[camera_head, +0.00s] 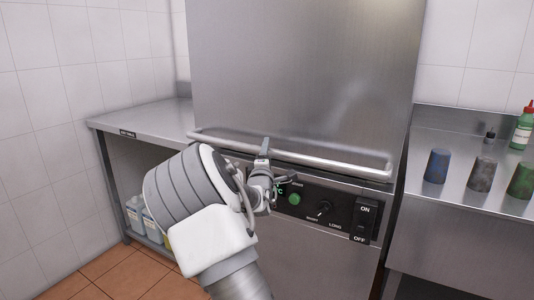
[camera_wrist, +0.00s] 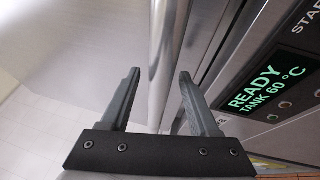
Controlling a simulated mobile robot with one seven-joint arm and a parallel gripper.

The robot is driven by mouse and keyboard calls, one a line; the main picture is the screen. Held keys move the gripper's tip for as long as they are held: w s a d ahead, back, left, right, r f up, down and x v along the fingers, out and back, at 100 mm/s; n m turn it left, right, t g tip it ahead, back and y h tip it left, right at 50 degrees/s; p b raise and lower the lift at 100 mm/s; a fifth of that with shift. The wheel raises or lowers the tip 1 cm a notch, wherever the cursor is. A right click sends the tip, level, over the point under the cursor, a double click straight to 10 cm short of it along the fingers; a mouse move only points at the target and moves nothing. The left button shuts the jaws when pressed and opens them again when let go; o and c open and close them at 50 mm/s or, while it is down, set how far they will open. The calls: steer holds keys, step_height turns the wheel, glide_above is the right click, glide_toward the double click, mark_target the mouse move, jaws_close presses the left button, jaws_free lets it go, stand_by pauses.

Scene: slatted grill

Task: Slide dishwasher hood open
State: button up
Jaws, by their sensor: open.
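The dishwasher hood (camera_head: 305,70) is a large brushed-steel box front, down above the control panel. Its bar handle (camera_head: 335,165) runs across the hood's lower edge; in the wrist view the handle (camera_wrist: 166,50) is a shiny tube. My gripper (camera_head: 268,146) is at the left half of the handle, just above the panel. In the wrist view my gripper (camera_wrist: 157,85) is open, with the handle seen between its two dark fingers. I cannot tell whether either finger touches the bar. My arm hides part of the panel and lower front.
The control panel (camera_head: 328,210) has a green button, a knob and an on/off switch; its display (camera_wrist: 268,90) reads READY, TANK 60 °C. A steel counter (camera_head: 145,117) stands left, with bottles (camera_head: 140,216) below. The right counter (camera_head: 455,150) holds several cups and bottles.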

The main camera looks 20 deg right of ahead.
jaws_close()
stand_by(1.3)
